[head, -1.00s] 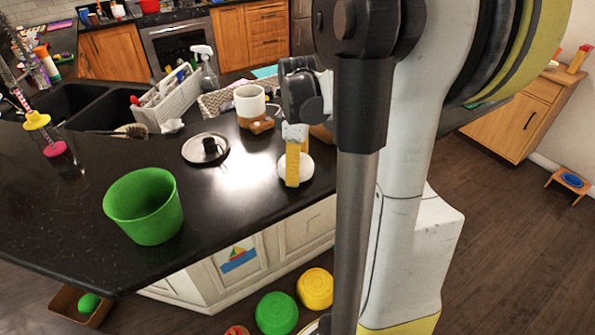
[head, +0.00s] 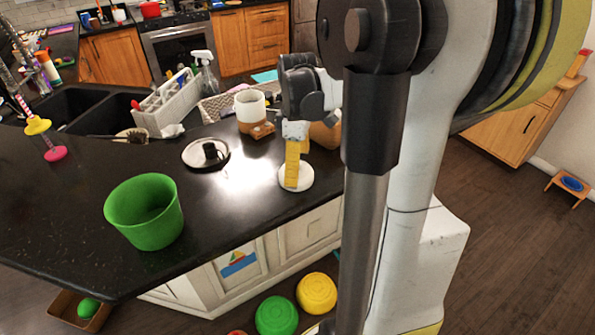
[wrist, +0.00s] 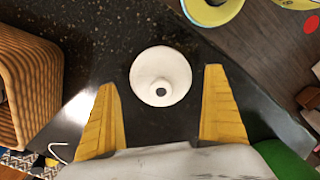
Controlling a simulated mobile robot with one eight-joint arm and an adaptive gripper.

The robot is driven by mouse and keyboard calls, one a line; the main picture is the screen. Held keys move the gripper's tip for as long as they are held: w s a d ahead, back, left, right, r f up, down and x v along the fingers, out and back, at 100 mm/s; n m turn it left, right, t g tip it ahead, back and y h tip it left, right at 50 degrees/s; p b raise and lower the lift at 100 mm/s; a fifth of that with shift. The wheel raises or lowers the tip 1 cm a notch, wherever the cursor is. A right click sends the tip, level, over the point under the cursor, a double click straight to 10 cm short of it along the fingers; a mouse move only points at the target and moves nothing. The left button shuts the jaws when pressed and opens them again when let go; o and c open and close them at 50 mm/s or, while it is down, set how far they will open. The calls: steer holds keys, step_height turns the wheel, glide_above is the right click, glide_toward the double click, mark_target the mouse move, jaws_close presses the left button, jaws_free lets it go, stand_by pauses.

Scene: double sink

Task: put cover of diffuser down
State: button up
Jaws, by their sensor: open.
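The diffuser cover, a white round piece with a raised neck and a dark hole on top, stands on the dark counter in the wrist view (wrist: 143,68). In the head view it shows as a white disc (head: 304,180) near the counter's front edge, partly hidden by a yellow finger. My gripper (wrist: 161,80) is open, with a yellow finger on each side of the cover and clear gaps between. In the head view my gripper (head: 291,184) points down at the cover.
A ribbed wooden object (wrist: 28,85) stands close left in the wrist view. On the counter are a white-and-brown cup (head: 250,105), a round dish with a black knob (head: 190,153) and a green bucket (head: 150,235). The counter edge is close to the cover.

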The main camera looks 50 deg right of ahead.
step_height(320, 180, up, 9)
steer(key=shift+r+p, duration=0.1)
steer(key=shift+p, duration=0.8)
steer(key=s+a+m+t, duration=0.2)
steer(key=a+m+t, duration=0.1)
steer(key=a, duration=1)
steer(key=s+a+f+m+t, duration=0.1)
steer(key=s+a+m+t, duration=0.2)
steer(key=a, duration=0.9)
steer(key=shift+s+a+t, duration=0.15)
steer(key=shift+a+t, duration=0.2)
steer(key=shift+t, duration=0.25)
steer(key=shift+f, duration=0.1)
step_height(320, 180, down, 11)
steer(key=b, duration=1)
steer(key=shift+b, duration=0.35)
steer(key=shift+r, duration=0.45)
